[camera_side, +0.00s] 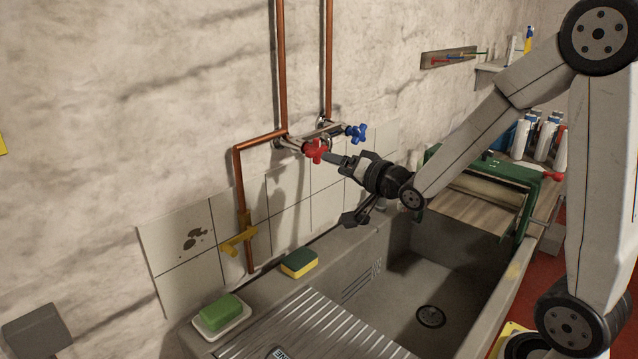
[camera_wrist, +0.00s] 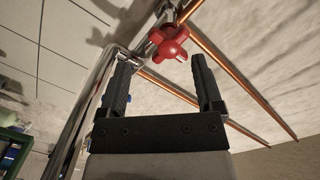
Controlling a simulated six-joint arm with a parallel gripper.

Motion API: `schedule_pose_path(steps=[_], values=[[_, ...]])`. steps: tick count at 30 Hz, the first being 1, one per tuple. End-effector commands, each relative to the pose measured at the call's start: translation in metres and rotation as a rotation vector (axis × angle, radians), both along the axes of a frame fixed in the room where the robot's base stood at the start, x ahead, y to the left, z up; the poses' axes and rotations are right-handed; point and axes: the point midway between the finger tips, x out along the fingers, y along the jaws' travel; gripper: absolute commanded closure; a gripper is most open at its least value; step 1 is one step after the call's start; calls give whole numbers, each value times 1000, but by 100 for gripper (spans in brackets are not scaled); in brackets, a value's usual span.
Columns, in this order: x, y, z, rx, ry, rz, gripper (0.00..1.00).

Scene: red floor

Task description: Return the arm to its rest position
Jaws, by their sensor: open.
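My gripper (camera_side: 345,163) is extended over the back of the sink, near the wall tap. In the wrist view my gripper (camera_wrist: 160,80) shows two black fingers spread apart with nothing between them. The red tap handle (camera_side: 315,151) is just beyond the fingertips; it also shows in the wrist view (camera_wrist: 169,43), ahead of the gap between the fingers. I cannot tell whether a finger touches it. The arm (camera_side: 478,140) reaches in from the right.
A blue tap handle (camera_side: 356,133) sits right of the red one. Copper pipes (camera_side: 281,65) run up the wall. The stone sink (camera_side: 398,289) lies below, with a sponge (camera_side: 299,263) and green soap (camera_side: 221,312) on its ledge. A green-framed device (camera_side: 528,207) stands at right.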

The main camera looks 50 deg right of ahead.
Motion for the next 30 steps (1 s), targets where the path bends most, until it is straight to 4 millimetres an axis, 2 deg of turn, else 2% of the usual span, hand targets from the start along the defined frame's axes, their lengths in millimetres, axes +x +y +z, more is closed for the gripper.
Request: schedule_pose_path(steps=[8,14,21,30], values=[[-14,12,-42,-152,261,-2,16],[-37,24,-79,-286,499,43,16],[-77,41,-116,-430,781,160,16],[-139,63,-146,-569,1090,387,16]])
